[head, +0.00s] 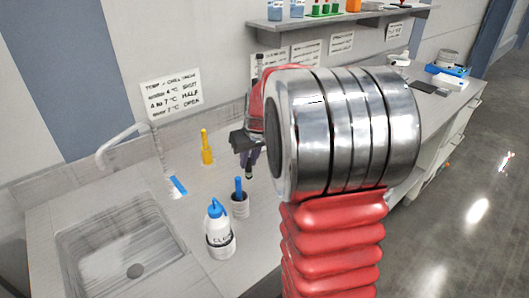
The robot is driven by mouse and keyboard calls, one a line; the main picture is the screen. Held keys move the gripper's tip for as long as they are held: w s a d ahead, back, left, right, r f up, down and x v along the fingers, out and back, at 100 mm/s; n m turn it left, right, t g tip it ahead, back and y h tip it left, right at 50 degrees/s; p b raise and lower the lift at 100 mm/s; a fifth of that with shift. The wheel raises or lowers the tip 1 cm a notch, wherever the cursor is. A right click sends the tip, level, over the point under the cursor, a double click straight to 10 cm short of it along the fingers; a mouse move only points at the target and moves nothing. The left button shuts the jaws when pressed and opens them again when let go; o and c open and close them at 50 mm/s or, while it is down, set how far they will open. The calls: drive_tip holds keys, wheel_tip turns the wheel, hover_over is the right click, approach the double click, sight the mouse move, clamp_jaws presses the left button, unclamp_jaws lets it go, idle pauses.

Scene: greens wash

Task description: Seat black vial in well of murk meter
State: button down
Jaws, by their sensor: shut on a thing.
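My gripper (246,143) is left of the middle in the head view, above the counter. A small dark vial-like piece (249,171) hangs upright below the jaws, which are shut on it; I take it to be the black vial. Its lower end appears above the counter, but I cannot tell the gap. My large metal and red arm covers the middle and right of the counter. I cannot make out the murk meter or its well; it may be hidden behind my arm.
A white bottle with a blue cap (219,232) and a grey cup holding a blue stick (240,204) stand near the gripper. A yellow bottle (206,148) stands behind. The sink (118,248) is at left, a wall shelf (345,17) above, a blue tray (449,70) far right.

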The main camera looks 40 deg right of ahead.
drive_tip(key=a, duration=0.6)
drive_tip(key=shift+r, duration=0.1)
idle(0.4)
